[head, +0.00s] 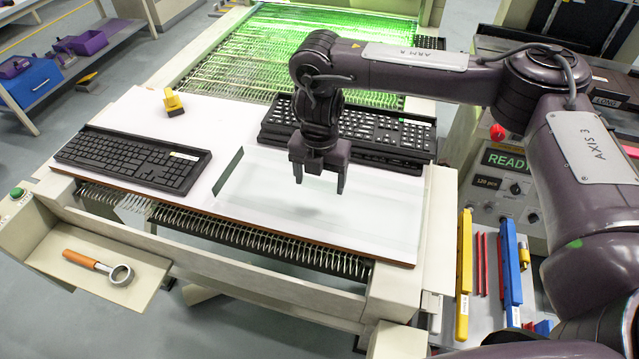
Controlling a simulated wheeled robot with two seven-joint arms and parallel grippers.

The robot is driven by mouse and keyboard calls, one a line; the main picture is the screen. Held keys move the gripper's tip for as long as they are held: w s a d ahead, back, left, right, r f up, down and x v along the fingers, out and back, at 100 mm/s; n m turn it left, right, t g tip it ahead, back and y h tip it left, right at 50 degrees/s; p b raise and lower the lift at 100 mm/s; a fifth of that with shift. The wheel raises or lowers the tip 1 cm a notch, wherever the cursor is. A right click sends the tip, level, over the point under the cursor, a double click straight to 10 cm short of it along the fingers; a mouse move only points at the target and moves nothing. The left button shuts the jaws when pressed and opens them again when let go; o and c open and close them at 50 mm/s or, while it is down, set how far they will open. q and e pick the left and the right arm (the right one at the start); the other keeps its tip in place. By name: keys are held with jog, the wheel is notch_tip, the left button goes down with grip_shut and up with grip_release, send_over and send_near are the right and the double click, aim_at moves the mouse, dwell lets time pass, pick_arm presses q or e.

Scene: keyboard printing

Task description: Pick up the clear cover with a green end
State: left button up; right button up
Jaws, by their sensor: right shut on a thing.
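The clear cover (265,172) is a thin see-through sheet with a dark green strip at its left end. It shows over the right half of the white board, in front of the stacked keyboards. My right gripper (319,187) points down at the cover's middle and is shut on it. The contact itself is hard to make out, because the cover is nearly invisible against the white. I cannot tell whether the cover is lifted off the board. My left gripper is not in view.
A black keyboard (133,160) lies on the white board (130,110) at the left. Stacked keyboards (385,130) lie behind my right gripper. A yellow tool (174,102) stands at the back left. An orange-handled tool (90,262) lies in the front tray. A control panel (505,185) stands at the right.

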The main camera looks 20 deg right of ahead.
aim_at(320, 181)
notch_tip(320, 181, up, 18)
jog(key=p, duration=0.2)
jog(key=shift+f, duration=0.1)
